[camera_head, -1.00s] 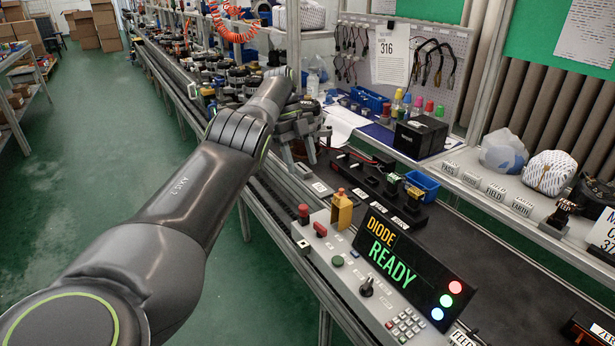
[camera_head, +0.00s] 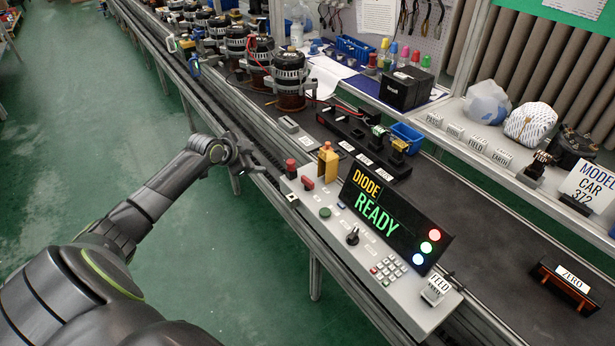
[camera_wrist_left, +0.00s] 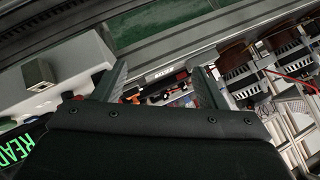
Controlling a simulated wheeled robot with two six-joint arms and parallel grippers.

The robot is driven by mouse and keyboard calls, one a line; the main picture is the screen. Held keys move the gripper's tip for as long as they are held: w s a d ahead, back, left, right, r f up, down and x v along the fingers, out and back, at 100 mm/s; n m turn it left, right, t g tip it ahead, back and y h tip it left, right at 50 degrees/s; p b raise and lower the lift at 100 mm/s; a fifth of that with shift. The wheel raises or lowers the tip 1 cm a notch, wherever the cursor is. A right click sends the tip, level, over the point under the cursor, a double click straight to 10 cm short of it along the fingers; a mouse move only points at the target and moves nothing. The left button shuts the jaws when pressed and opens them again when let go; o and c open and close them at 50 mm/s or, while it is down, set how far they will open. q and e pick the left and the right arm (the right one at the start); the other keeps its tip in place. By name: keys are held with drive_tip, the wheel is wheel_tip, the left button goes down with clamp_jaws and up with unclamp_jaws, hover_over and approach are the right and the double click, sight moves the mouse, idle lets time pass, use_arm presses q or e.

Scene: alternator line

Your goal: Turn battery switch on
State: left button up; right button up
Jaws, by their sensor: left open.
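The grey control panel (camera_head: 345,240) has a lit display (camera_head: 385,218) reading "DIODE READY". Its far-left end carries a red round knob (camera_head: 291,167), a red switch handle (camera_head: 307,183) and a yellow block (camera_head: 328,162). No label marks any of them clearly as the battery switch. My left gripper (camera_head: 243,166) is open and empty, just left of the panel's far end, apart from the controls. In the left wrist view its two fingers (camera_wrist_left: 163,80) are spread, with a pale panel corner (camera_wrist_left: 60,60) to the left. My right gripper is not in view.
Alternators (camera_head: 290,80) stand along the line beyond the panel. A terminal block (camera_head: 360,140) and blue bin (camera_head: 406,137) lie behind it. A black knob (camera_head: 352,236) and keypad (camera_head: 386,269) are on the panel. The green floor (camera_head: 110,120) at left is clear.

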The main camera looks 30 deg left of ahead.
sight(308, 179)
use_arm(q)
drive_tip(key=s+d+r+n+t+h+p, duration=0.1)
drive_tip(key=s+d+r+n+t+h, duration=0.25)
drive_tip(key=s+d, duration=0.85)
drive_tip(key=shift+n+g, duration=0.35)
drive_tip(key=x, duration=1.7)
drive_tip(key=shift+w+d+b, duration=0.2)
drive_tip(key=shift+d+b, duration=0.05)
drive_tip(key=shift+b, duration=0.05)
drive_tip(key=shift+h, duration=0.25)
drive_tip(key=c, duration=1)
drive_tip(key=shift+a+f+b, duration=0.1)
drive_tip(key=shift+b, duration=0.45)
drive_tip(key=m+b, duration=0.1)
drive_tip(key=b, duration=0.2)
drive_tip(key=shift+h, duration=0.4)
drive_tip(key=shift+b, duration=0.75)
drive_tip(key=shift+h, duration=0.4)
drive_tip(key=shift+r, duration=0.25)
